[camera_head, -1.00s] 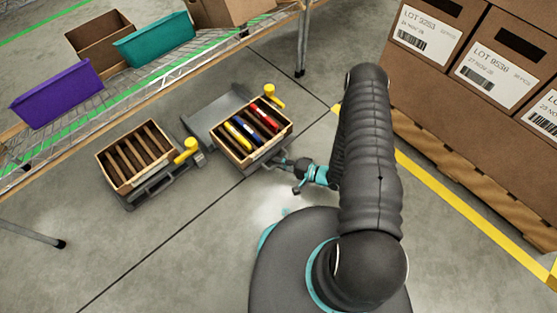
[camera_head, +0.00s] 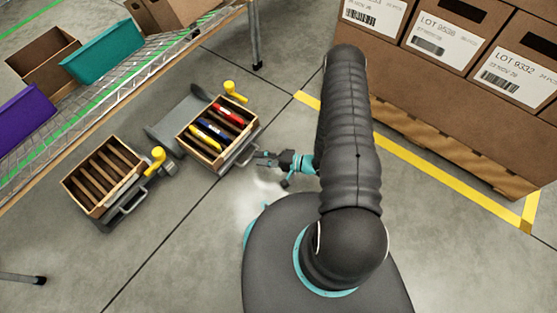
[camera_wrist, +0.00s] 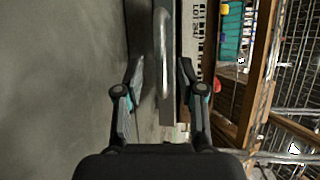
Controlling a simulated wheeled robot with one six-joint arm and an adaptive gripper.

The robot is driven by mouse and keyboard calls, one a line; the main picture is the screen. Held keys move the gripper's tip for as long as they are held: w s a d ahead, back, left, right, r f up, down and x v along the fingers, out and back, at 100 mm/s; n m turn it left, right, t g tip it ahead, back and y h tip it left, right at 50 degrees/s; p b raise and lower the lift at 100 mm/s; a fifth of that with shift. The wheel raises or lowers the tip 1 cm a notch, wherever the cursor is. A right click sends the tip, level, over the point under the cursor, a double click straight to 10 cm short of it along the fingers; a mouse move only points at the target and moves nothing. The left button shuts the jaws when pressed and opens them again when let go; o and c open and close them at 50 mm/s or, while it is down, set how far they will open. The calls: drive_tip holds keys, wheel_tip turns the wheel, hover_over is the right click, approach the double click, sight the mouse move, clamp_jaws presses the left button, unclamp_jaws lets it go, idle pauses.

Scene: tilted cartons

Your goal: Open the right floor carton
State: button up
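The right floor carton (camera_head: 223,153) is a tilted wooden crate with slots holding red, blue and yellow items. It sits on a grey stand with a metal handle on its right side; the bar (camera_wrist: 163,50) shows upright in the wrist view. My gripper (camera_head: 258,156) is just right of this handle, low near the floor. In the wrist view my gripper (camera_wrist: 160,75) is open, one finger on each side of the bar's line. Whether the fingers touch the bar cannot be told. The left floor carton (camera_head: 80,203) is a similar slotted crate, holding no coloured items.
Yellow-knobbed levers (camera_head: 157,157) stand beside the cartons. A wire shelf (camera_head: 120,95) with teal (camera_head: 103,48) and purple bins (camera_head: 22,118) is at upper left. Large labelled boxes (camera_head: 470,95) on a pallet are at right. Floor in front is clear.

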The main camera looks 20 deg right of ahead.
drive_tip(key=v, duration=0.7)
drive_tip(key=shift+s+d, duration=0.15)
drive_tip(key=shift+d, duration=0.1)
idle(0.4)
